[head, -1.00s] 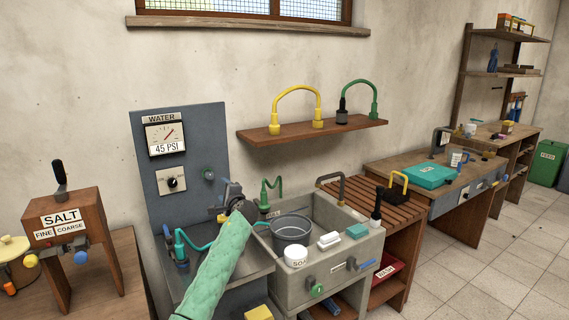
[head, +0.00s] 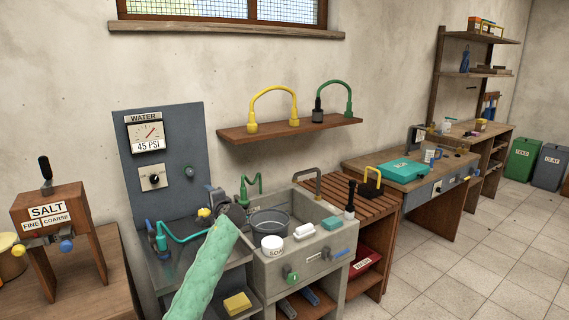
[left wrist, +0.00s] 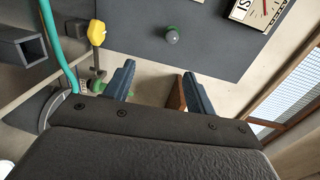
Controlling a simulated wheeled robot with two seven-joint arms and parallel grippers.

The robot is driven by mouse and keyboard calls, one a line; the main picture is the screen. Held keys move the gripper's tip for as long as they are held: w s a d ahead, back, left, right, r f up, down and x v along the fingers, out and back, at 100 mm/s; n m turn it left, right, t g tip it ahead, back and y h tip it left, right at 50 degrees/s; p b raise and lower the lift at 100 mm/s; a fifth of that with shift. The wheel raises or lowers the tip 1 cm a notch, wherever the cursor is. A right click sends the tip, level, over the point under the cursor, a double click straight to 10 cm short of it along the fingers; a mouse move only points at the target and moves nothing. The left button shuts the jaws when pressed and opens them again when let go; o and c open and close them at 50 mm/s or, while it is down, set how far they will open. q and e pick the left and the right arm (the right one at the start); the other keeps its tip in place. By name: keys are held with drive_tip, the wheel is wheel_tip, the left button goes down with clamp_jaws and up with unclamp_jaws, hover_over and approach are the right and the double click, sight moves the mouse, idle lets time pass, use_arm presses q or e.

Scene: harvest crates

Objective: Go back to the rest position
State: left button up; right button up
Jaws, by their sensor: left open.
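My left arm in its green sleeve reaches up from the bottom of the head view. My left gripper (head: 213,197) is at its far end, in front of the grey water panel (head: 170,130) and left of the sink. The sleeve and wrist partly hide it. In the left wrist view my left gripper (left wrist: 160,87) shows two blue fingers spread apart, with nothing between them. Beyond them are the panel (left wrist: 205,55), a round grey-green knob (left wrist: 172,36) and a yellow valve handle (left wrist: 97,32). My right gripper is not in view.
The stone sink (head: 318,243) holds a grey pot (head: 270,222), with a soap tub (head: 272,245) on its front edge. A salt dispenser (head: 50,213) stands left. A slatted bench (head: 345,200) and a workbench (head: 440,180) stand right.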

use_arm(q)
drive_tip(key=s+d+r+n+g+h, duration=0.1)
drive_tip(key=s+d+n+h, duration=0.4)
drive_tip(key=s+n, duration=0.1)
drive_tip(key=s+d+f+n+g+h, duration=0.1)
drive_tip(key=s+d+f+g+h, duration=0.15)
drive_tip(key=s+f, duration=1.05)
drive_tip(key=s+d+f+n+g+h, duration=0.1)
drive_tip(key=s+d+f+g+h, duration=0.2)
drive_tip(key=s+f, duration=0.95)
drive_tip(key=s+f+g, duration=0.2)
drive_tip(key=s+f, duration=0.7)
drive_tip(key=s, duration=0.5)
drive_tip(key=s+f+g, duration=0.2)
drive_tip(key=s+f, duration=0.8)
drive_tip(key=s, duration=0.4)
drive_tip(key=s+f+g, duration=0.2)
drive_tip(key=s+f, duration=0.8)
drive_tip(key=s, duration=0.3)
drive_tip(key=shift+s+d+f+n, duration=0.2)
drive_tip(key=shift+s+d+n, duration=0.15)
drive_tip(key=shift+s+n, duration=0.05)
